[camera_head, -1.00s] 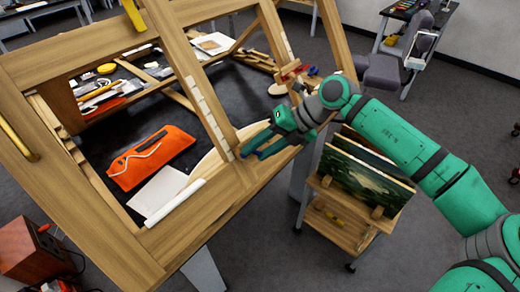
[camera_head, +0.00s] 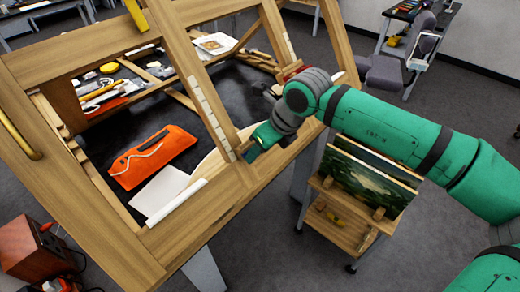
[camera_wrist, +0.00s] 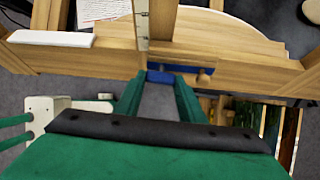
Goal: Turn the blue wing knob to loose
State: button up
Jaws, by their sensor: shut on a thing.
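The blue wing knob (camera_wrist: 160,77) sits at the front edge of the wooden frame (camera_wrist: 225,60), below the upright with a pale marked strip (camera_wrist: 142,22). My gripper (camera_wrist: 160,88) has one green finger on each side of the knob and is shut on it. In the head view my gripper (camera_head: 253,150) is at the frame's front rail, at the foot of the slanted upright (camera_head: 207,105). My wrist and fingers mostly hide the knob there. A further blue strip (camera_wrist: 200,79) shows right of the knob. I cannot read any loose mark.
An orange pouch (camera_head: 152,158), white paper (camera_head: 160,188) and a white roll (camera_head: 177,202) lie left of my gripper. A wooden rack (camera_head: 345,228) with dark green pictures stands below my arm. Open floor lies to the right.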

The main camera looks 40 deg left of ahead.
jog(key=shift+n+t, duration=0.3)
dwell(0.4)
jog(key=o, duration=1)
jog(key=shift+o, duration=0.2)
jog(key=v, duration=1)
jog(key=shift+d+r, duration=0.15)
jog(key=shift+r, duration=0.2)
